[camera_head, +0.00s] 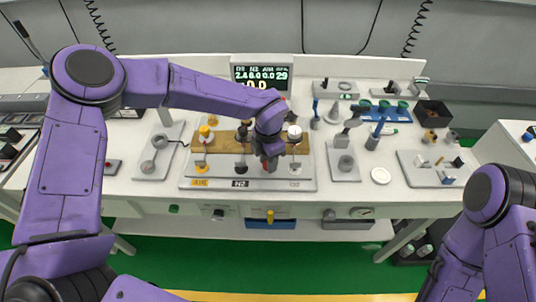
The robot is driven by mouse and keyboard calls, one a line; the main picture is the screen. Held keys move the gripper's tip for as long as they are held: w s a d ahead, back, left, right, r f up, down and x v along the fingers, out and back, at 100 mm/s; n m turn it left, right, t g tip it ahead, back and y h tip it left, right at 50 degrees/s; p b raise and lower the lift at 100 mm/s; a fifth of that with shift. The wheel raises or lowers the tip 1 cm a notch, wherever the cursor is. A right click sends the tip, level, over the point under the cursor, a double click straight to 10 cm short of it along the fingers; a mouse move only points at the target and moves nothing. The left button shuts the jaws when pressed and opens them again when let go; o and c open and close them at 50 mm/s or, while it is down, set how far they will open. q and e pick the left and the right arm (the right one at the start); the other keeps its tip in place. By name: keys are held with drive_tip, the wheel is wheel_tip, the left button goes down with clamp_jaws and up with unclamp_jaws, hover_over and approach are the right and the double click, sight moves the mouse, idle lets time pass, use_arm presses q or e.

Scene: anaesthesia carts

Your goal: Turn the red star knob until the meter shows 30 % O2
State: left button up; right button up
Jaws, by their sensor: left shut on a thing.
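My left gripper (270,163) reaches down onto the valve panel (215,184) between the black-knobbed and white-knobbed columns. It is shut on what appears to be the red star knob, which its fingers and wrist almost wholly hide. The meter (261,72) at the back of the bench has a black screen with small digits. Its top row seems to read 2.4, 0.0, 0.0 and 29, with larger, partly hidden digits below. My right arm comes in at the lower right; its gripper is out of the picture.
The yellow knob (204,131) and the white knob (294,131) stand on either side of my left gripper. A grey plate with a fitting (344,163) is close on the right. Blue-handled parts and a black bin (433,114) are farther right.

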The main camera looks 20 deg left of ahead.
use_arm(q)
drive_tip(key=shift+r+m+p, duration=0.1)
drive_tip(key=shift+m+p, duration=0.5)
drive_tip(key=shift+m, duration=0.4)
drive_tip(key=o, duration=1)
drive_tip(key=shift+o, duration=0.2)
wheel_tip(320, 180, up, 10)
drive_tip(key=b, duration=0.2)
drive_tip(key=shift+r, duration=0.25)
